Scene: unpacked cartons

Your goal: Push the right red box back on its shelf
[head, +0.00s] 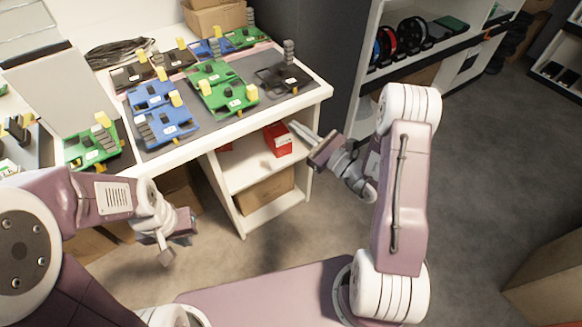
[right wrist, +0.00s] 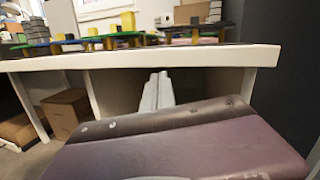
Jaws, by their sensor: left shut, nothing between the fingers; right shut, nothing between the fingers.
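A red box (head: 278,139) stands on the upper white shelf (head: 244,167) under the worktable, near the shelf's right end. A second red item (head: 225,147) shows only as a sliver further left, mostly hidden by the tabletop. My right gripper (head: 293,124) is shut and empty, its fingertips beside the upper right edge of the red box; I cannot tell whether they touch it. In the right wrist view the shut fingers (right wrist: 158,88) point under the tabletop, and no red box shows. My left gripper (head: 166,256) is shut and empty, low in front of the table.
The white tabletop (head: 322,92) overhangs the shelf and carries several green, blue and black boards. A cardboard box (head: 265,190) sits on the lower shelf. A dark-sided rack (head: 352,70) stands right of the table.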

